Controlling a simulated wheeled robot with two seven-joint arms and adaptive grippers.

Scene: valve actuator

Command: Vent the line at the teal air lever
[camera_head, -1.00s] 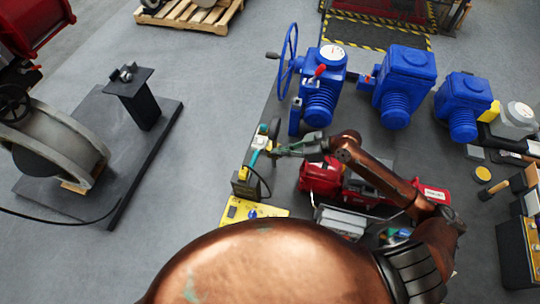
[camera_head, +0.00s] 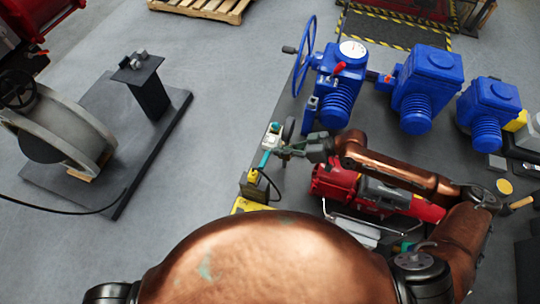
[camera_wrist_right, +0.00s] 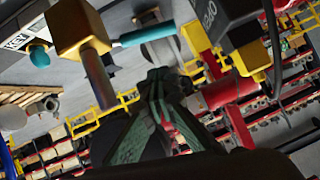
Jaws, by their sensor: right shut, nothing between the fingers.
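The teal air lever (camera_head: 264,159) sticks out at the small valve stand left of my right arm. In the right wrist view a teal-sleeved lever (camera_wrist_right: 146,37) lies across the top, beside a yellow block with a brass-coloured stem (camera_wrist_right: 82,32). My right gripper (camera_head: 284,150) is shut and empty, its tips close to the right of the lever. In the right wrist view its shut fingers (camera_wrist_right: 160,84) sit below the lever. I cannot tell whether they touch it. My left gripper is not in view.
Blue valve actuators (camera_head: 427,85) stand behind my right arm, one with a handwheel (camera_head: 304,55). A red machine (camera_head: 335,181) lies under the arm. A black plate with a post (camera_head: 150,95) is at left. The grey floor between is clear.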

